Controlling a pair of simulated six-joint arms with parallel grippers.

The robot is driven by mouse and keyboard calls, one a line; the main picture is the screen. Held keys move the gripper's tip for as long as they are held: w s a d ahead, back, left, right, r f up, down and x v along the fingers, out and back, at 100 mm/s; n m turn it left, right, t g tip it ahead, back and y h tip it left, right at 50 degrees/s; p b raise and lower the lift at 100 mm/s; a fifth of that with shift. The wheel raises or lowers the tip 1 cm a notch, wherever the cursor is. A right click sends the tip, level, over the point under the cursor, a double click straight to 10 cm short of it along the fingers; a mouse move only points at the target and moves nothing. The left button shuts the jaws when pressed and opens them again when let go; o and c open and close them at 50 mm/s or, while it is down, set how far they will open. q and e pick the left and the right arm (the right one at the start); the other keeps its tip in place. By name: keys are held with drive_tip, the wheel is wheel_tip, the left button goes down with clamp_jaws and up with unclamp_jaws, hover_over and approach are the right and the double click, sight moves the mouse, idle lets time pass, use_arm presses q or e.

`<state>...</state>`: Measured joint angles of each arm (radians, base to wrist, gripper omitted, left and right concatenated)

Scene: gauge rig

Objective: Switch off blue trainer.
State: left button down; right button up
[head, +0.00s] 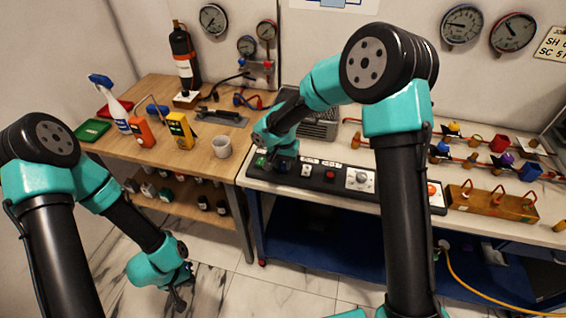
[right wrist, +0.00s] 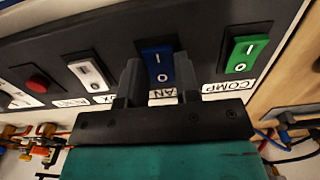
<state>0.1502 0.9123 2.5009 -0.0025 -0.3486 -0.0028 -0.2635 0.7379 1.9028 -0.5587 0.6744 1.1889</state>
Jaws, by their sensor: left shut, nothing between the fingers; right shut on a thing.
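The blue rocker switch (right wrist: 158,65), marked I and O, sits on the dark control panel (head: 402,196), between a green and a white rocker. My right gripper (right wrist: 158,84) is shut on it, one finger at each side. In the head view the right gripper (head: 276,163) is at the panel's left end and hides the blue switch. Which half of the rocker is pressed in, I cannot tell. My left gripper (head: 177,301) is shut and empty, low over the marble floor, away from the panel.
The green rocker (right wrist: 245,55), white rocker (right wrist: 90,75) and red button (right wrist: 37,84) are close beside my fingers. A wooden block with red handles (head: 490,204) stands right of the panel.

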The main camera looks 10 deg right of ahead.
drive_tip(key=shift+w, duration=0.1)
drive_tip(key=shift+c, duration=0.2)
drive_tip(key=shift+d+g, duration=0.1)
drive_tip(key=shift+g, duration=0.3)
drive_tip(key=shift+w+g+y, duration=0.15)
drive_tip(key=shift+g+y, duration=0.55)
drive_tip(key=shift+g, duration=0.2)
drive_tip(key=o, duration=0.9)
drive_tip(key=v, duration=1.7)
drive_tip(key=shift+w+r, duration=0.1)
drive_tip(key=shift+r, duration=0.15)
